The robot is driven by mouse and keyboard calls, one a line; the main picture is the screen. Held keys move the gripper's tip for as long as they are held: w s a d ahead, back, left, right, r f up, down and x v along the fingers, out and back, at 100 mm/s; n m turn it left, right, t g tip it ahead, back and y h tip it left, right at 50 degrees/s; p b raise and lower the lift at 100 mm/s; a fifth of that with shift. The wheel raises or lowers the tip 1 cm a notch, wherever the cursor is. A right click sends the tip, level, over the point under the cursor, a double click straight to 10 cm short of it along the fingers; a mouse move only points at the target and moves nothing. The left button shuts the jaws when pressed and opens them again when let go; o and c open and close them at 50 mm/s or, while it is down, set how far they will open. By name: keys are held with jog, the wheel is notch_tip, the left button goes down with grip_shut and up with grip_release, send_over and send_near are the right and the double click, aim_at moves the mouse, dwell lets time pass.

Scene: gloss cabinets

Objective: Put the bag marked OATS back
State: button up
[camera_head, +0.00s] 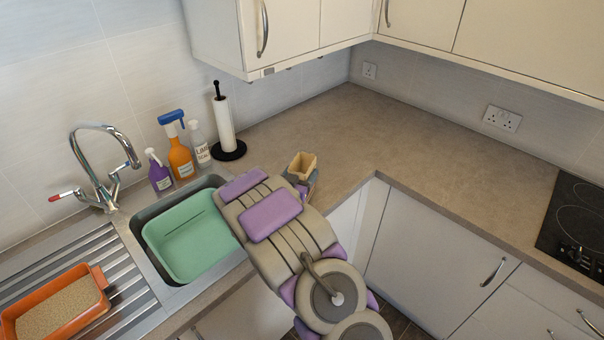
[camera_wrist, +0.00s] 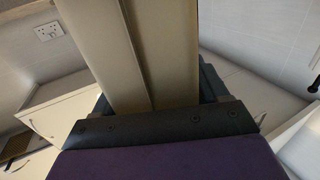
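A tan, open-topped paper bag (camera_head: 302,161) is at the end of my arm in the head view, over the counter near its inner corner. Its side fills the middle of the wrist view (camera_wrist: 150,50), with a crease running down it. No OATS marking shows on the visible faces. My gripper (camera_head: 301,181) is shut on the bag, its dark jaws on either side of it in the wrist view (camera_wrist: 155,112). The bag's lower part is hidden by the gripper and arm.
The counter (camera_head: 430,165) is clear to the right, up to the black hob (camera_head: 578,225). A paper towel stand (camera_head: 224,125), spray bottles (camera_head: 178,150) and a sink with a green basin (camera_head: 190,240) are left. An orange tray (camera_head: 58,305) lies on the drainer. Wall cabinets (camera_head: 290,25) hang above.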

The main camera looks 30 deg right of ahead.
jog(key=o, duration=0.3)
jog(key=shift+o, duration=0.3)
jog(key=shift+d, duration=0.6)
jog(key=p+v, duration=0.2)
jog(key=v, duration=1)
jog(key=a+r+n+g+y, duration=0.2)
jog(key=a+y, duration=0.8)
jog(key=a, duration=0.1)
jog(key=s+a+r+n+g+y, duration=0.2)
jog(key=s+a+r, duration=0.1)
jog(key=s, duration=0.3)
jog(key=s+a+r+n+g+y, duration=0.2)
jog(key=s+a+y, duration=0.1)
jog(key=s, duration=0.2)
jog(key=s+d+r+n+g, duration=0.1)
jog(key=s+d+r+g, duration=0.1)
jog(key=s, duration=0.8)
jog(key=s+d+r+n+g+h, duration=0.1)
jog(key=s+d+g, duration=0.1)
jog(key=s, duration=0.8)
jog(key=s+d+r+n+g, duration=0.1)
jog(key=s+g, duration=0.3)
jog(key=s, duration=0.7)
jog(key=shift+d+r+h, duration=0.4)
jog(key=shift+d+r, duration=0.15)
jog(key=shift+r, duration=0.35)
